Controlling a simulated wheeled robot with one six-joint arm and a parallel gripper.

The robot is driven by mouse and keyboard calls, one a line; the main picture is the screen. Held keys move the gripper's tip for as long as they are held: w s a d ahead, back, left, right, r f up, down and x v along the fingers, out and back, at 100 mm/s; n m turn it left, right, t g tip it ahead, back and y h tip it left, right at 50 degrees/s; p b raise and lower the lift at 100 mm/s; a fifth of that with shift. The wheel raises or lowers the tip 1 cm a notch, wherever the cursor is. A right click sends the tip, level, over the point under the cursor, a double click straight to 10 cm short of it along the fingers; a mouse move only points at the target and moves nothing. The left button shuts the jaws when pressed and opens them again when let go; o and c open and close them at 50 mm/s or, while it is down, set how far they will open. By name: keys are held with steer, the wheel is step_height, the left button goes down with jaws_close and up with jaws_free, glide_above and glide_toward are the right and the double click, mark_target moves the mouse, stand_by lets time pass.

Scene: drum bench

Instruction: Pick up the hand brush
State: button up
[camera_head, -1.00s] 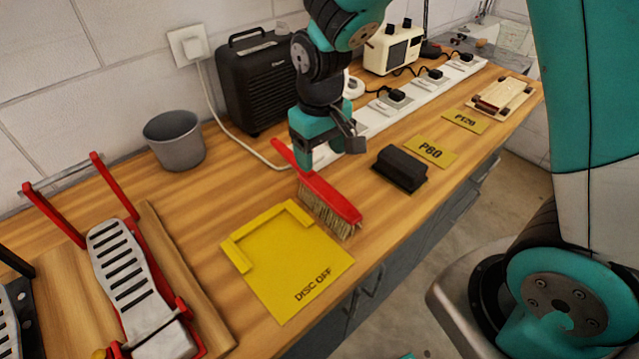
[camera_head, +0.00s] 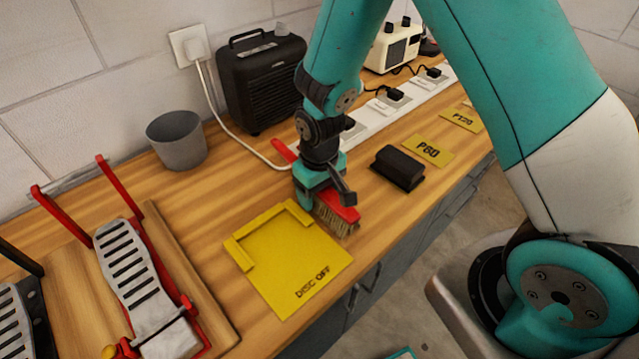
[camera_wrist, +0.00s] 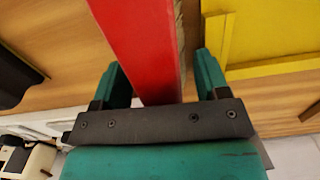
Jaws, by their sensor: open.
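The hand brush has a red back and handle and pale bristles. In the head view the brush (camera_head: 338,216) lies on the wooden bench beside the yellow mat, its handle tip showing to the upper left of my gripper. My gripper (camera_head: 322,202) is directly over the middle of the brush and hides part of it. In the wrist view the red brush (camera_wrist: 145,45) runs between the two teal fingers of my gripper (camera_wrist: 158,80), which are apart on either side of it. A gap shows between the left finger and the brush.
The yellow DISC OFF mat (camera_head: 290,262) with a raised corner lies just left of the brush. A black block (camera_head: 398,168) and the P60 card (camera_head: 429,151) lie to the right. A grey cup (camera_head: 177,140), black heater (camera_head: 262,82) and white power strip (camera_head: 385,112) stand behind.

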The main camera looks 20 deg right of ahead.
steer(key=c, duration=1.1)
steer(key=shift+c, duration=0.2)
